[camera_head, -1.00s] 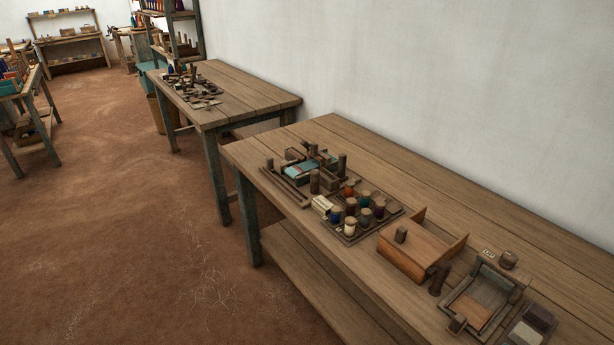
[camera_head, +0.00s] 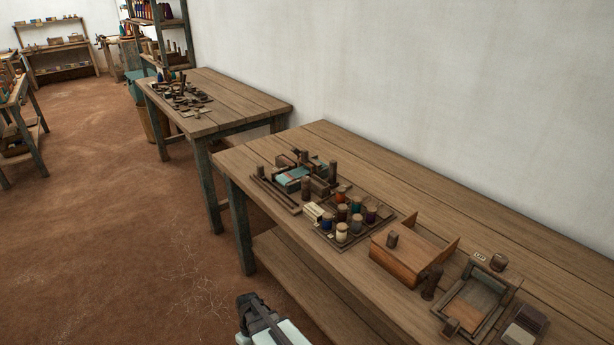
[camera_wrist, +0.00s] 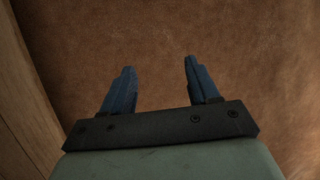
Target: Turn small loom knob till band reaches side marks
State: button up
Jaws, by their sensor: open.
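The small loom (camera_head: 292,178) sits near the left end of the near table, a dark wooden frame with a teal band and some reddish edging. Short dark upright cylinders stand around it; one (camera_head: 306,188) is at its front side. I cannot tell which is the knob, and the side marks are too small to make out. My gripper (camera_wrist: 160,68) is open and empty over the brown floor in the wrist view. In the head view my arm's end (camera_head: 268,325) shows at the bottom edge, in front of the table and well apart from the loom.
Right of the loom, a tray (camera_head: 322,238) holds several thread spools. Further right are an orange-brown wooden box (camera_head: 400,262) and a shallow frame (camera_head: 470,305). Another table (camera_head: 230,95) with small parts stands behind. The near table's wall side is clear.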

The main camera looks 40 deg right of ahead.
jog(key=w+d+r+n+t, duration=0.15)
jog(key=w+d+r, duration=0.25)
jog(key=w+r, duration=0.4)
jog(key=w+d+r+t, duration=0.2)
jog(key=w+d+r, duration=0.35)
jog(key=w, duration=0.45)
jog(key=w+d+r+n+t+y, duration=0.1)
jog(key=w+d+r, duration=0.3)
jog(key=r, duration=0.5)
jog(key=w+d+r+n+t, duration=0.1)
jog(key=w+d+r, duration=0.35)
jog(key=r, duration=0.45)
jog(key=shift+n+t, duration=0.35)
jog(key=shift+n, duration=0.1)
jog(key=d+r, duration=0.9)
jog(key=shift+s+r, duration=0.35)
jog(key=n, duration=0.1)
send_near(306, 178)
jog(key=shift+t, duration=0.4)
jog(key=x, duration=0.8)
jog(key=shift+s+a+f, duration=0.1)
jog(key=shift+s+f, duration=0.05)
jog(key=shift+f, duration=0.25)
jog(key=c, duration=1)
